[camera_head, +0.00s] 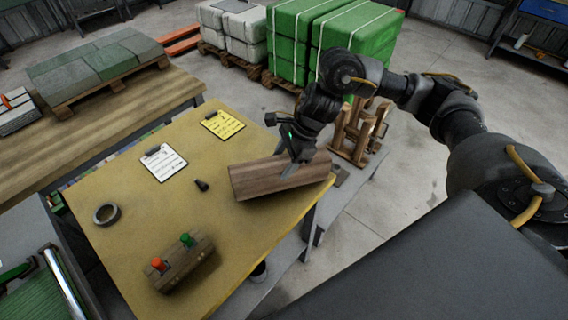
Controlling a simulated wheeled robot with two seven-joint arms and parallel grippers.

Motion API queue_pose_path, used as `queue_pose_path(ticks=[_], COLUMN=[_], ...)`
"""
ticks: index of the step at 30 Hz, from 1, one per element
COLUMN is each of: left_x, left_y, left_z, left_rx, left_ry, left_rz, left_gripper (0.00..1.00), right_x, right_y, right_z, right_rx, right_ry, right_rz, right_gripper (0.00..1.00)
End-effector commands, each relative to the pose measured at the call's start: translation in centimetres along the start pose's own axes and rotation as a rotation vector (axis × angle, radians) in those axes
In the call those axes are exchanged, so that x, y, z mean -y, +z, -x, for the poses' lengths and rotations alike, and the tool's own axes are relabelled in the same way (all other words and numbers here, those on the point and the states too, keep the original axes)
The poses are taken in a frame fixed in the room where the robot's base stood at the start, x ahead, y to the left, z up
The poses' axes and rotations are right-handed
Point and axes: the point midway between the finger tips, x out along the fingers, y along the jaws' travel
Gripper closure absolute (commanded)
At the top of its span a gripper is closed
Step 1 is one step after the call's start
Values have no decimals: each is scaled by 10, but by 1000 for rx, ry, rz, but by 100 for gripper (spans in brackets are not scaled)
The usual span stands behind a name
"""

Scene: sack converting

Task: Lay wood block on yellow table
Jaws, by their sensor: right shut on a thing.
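The wood block (258,181) is a long brown piece near the right edge of the yellow table (130,218). My right gripper (291,168) is shut on the block toward its right end, with its fingers pointing down. The block is slightly tilted in the picture and its left part is over the tabletop. Its right end reaches the table's edge. I cannot tell whether its underside touches the table. My left gripper is not in view.
On the yellow table are a white clipboard (163,162), a yellow clipboard (222,124), a tape roll (106,214), a small black object (202,185) and a box with red and green buttons (180,265). A wooden rack (358,132) stands beyond the right edge.

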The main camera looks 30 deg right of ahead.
Motion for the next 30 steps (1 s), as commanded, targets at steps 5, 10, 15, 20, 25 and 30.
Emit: queue_pose_path(ticks=[5, 10, 15, 20, 25, 30], left_x=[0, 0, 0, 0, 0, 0], left_y=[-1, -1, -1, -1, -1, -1], left_z=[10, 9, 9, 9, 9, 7], left_rx=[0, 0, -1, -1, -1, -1], left_ry=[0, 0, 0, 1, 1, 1], left_rz=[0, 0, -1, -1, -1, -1], left_gripper=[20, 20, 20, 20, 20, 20], right_x=[-1, 0, -1, -1, -1, -1], right_y=[-8, -9, -10, -10, -10, -10], right_z=[-14, -17, -18, -18, -18, -12], right_rx=[-1, 0, -2, -2, -2, -2], right_ry=[0, -3, 0, 0, 0, -1], right_rz=[-2, -1, -1, -1, -2, 0], right_gripper=[100, 100, 40, 22, 22, 22])
